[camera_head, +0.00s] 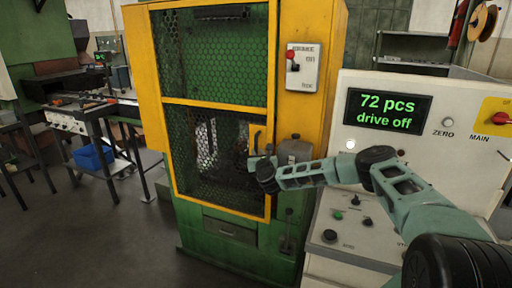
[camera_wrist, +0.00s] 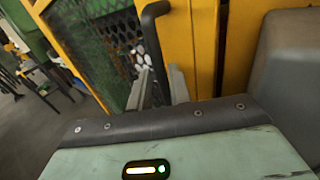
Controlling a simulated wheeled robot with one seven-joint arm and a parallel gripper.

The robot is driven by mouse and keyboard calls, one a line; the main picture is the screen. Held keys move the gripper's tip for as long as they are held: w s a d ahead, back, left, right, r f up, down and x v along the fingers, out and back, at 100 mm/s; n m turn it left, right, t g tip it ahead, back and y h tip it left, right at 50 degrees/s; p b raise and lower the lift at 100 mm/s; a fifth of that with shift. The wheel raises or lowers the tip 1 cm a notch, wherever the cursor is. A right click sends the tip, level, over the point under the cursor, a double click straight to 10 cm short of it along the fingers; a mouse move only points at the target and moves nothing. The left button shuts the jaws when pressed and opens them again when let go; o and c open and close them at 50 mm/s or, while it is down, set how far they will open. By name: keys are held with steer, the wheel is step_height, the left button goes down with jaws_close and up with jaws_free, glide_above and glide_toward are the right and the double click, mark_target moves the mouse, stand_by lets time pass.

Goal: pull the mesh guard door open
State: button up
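The mesh guard door (camera_head: 215,103) has a yellow frame with dark hexagonal mesh and sits flush in the front of the green and yellow machine. It looks closed. Its dark bar handle (camera_head: 256,140) is on the right frame edge. The handle also shows large in the wrist view (camera_wrist: 150,38), curving down between my fingers. My gripper (camera_head: 262,161) is at the handle, one finger on each side of the bar, as the wrist view shows (camera_wrist: 160,82). Whether the fingers press on the bar is not clear. The lower end of the handle is partly hidden by my gripper.
A brake switch box (camera_head: 303,67) is on the yellow post right of the door. A grey box (camera_head: 294,150) sits close right of my gripper. A control console (camera_head: 420,125) reads "72 pcs drive off". The floor (camera_head: 110,240) in front and left is open.

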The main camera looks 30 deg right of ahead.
mark_target(256, 150)
steer(key=shift+p+x, duration=0.4)
steer(key=shift+x, duration=1.45)
